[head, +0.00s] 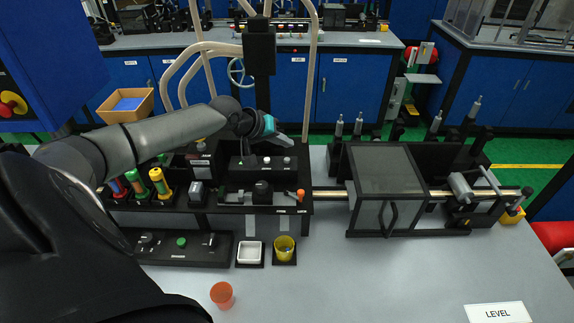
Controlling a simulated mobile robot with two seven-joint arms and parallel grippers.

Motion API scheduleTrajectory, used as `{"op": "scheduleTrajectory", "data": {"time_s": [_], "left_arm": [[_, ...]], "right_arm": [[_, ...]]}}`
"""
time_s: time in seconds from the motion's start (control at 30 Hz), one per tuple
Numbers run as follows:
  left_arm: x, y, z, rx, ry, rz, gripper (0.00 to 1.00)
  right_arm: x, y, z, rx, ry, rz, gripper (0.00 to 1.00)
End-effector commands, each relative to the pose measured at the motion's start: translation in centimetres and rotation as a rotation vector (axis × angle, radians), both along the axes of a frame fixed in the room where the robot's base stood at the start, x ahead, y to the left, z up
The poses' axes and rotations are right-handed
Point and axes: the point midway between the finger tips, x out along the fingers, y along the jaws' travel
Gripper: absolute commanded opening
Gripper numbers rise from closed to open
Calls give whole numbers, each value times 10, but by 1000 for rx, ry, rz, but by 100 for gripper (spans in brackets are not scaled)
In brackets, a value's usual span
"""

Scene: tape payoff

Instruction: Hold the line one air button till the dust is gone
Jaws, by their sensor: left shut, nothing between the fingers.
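My left arm reaches in from the left over the bench. Its gripper (287,139) is shut and empty, pointing right, just above a black button box (243,172). The box carries two small pale buttons: one (266,160) near its middle and one (287,160) at its right, below the fingertips in the picture. I cannot tell whether the fingers touch either button. The labels are too small to read, so I cannot tell which button is line one air. No dust can be made out. My right gripper is not in view.
A dark clear-sided guard box (385,187) stands right of the button box. A black control panel (180,248), white dish (250,251), yellow cup (284,247) and orange cup (222,294) are nearer. Colored-handled tools (159,182) stand left. The bench's front right is mostly clear.

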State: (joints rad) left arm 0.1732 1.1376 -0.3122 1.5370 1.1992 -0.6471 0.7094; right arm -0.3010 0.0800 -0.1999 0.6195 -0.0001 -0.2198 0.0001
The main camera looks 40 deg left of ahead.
Motion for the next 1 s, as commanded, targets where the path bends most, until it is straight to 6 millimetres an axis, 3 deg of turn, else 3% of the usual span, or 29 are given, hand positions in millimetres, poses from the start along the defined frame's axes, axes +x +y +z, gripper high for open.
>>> {"op": "scheduleTrajectory", "data": {"time_s": [0.03, 0.23, 1.0], "left_arm": [[0, 0, -11, -3, 2, 1, 0], [0, 0, -25, -1, 1, 0, 0], [0, 0, -26, -1, 1, 0, 0]], "right_arm": [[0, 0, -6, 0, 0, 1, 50], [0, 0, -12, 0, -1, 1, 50], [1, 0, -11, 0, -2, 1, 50]]}}
